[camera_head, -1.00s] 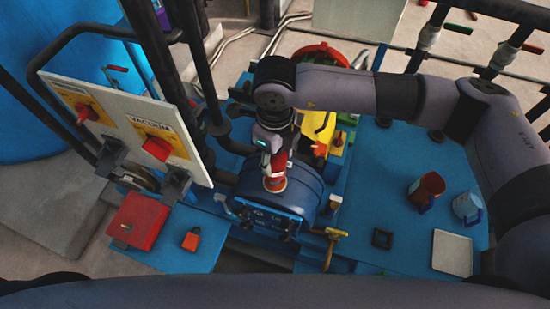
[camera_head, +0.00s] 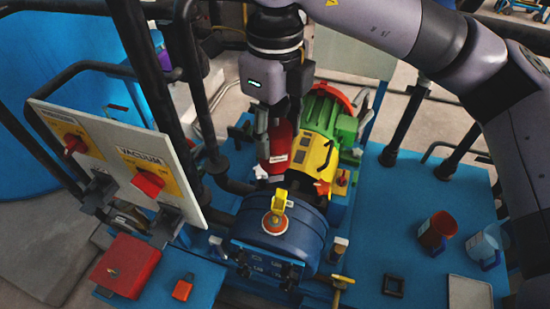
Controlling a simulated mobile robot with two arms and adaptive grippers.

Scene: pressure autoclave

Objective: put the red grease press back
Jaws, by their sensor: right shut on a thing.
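The red grease press (camera_head: 276,153) is a red cylinder with a pale label, held roughly upright below my right gripper (camera_head: 277,128). The gripper's dark fingers are shut on its upper part, with the arm coming in from the upper right. In the picture the press lies just behind the blue drum (camera_head: 262,252) and left of the yellow machine cover (camera_head: 318,158). Its lower end is near dark pipework; I cannot tell whether it touches anything. My left gripper is not in view.
A yellow fitting (camera_head: 279,205) on an orange-red disc tops the drum. A white VACUUM panel (camera_head: 112,160) and upright dark pipes stand left.

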